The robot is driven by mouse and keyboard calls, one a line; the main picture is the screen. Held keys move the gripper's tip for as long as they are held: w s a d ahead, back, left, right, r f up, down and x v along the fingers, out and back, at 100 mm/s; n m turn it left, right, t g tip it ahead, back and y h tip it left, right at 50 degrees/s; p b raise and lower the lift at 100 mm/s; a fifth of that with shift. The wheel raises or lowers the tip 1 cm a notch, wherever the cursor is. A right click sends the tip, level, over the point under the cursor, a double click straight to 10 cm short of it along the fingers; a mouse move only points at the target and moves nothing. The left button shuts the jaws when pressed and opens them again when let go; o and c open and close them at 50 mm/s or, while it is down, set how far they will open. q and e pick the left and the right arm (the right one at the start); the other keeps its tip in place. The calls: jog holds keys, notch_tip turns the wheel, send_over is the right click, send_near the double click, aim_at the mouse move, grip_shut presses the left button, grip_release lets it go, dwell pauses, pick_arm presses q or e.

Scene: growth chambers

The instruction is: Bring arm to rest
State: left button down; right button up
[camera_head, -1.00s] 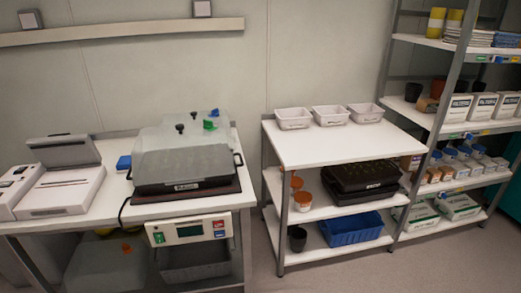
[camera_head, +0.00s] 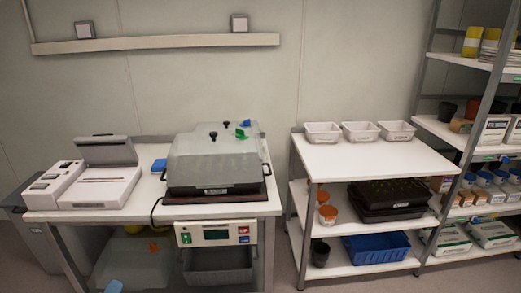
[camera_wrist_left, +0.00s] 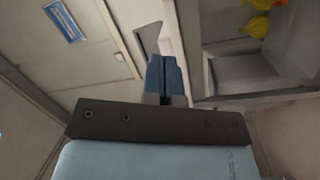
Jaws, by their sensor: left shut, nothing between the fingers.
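My left gripper shows in the left wrist view (camera_wrist_left: 164,78), with its two blue fingers pressed together and nothing between them. In the head view only a small light-blue part of it (camera_head: 115,286) shows at the bottom edge, low in front of the left bench; the rest is cut off. The wrist view shows it clear of contact, with wall panels and part of a bench frame beyond it. My right gripper is in neither view.
The left bench (camera_head: 255,209) carries a covered propagator (camera_head: 213,160) and a white device (camera_head: 92,188). A white shelf table (camera_head: 370,157) with three trays stands to the right, then a tall rack (camera_head: 440,125). Floor is open between bench and table.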

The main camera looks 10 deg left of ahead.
pick_arm(q)
jog(key=s+d+f+m+g+h, duration=0.15)
jog(key=s+d+m+g, duration=0.35)
jog(key=s+d+m, duration=0.5)
jog(key=s+d+f+m+g+h, duration=0.1)
jog(key=s+d+m+g+h, duration=0.25)
jog(key=s+d+m, duration=0.65)
jog(key=w+d+r+n, duration=0.2)
jog(key=d+n, duration=0.2)
jog(key=d, duration=0.6)
notch_tip(320, 180, up, 16)
jog(key=a+p, duration=0.1)
jog(key=p, duration=2.2)
jog(key=shift+s+a+r+t+y, duration=0.15)
jog(key=shift+s+t+y, duration=0.2)
jog(key=shift+y, duration=0.05)
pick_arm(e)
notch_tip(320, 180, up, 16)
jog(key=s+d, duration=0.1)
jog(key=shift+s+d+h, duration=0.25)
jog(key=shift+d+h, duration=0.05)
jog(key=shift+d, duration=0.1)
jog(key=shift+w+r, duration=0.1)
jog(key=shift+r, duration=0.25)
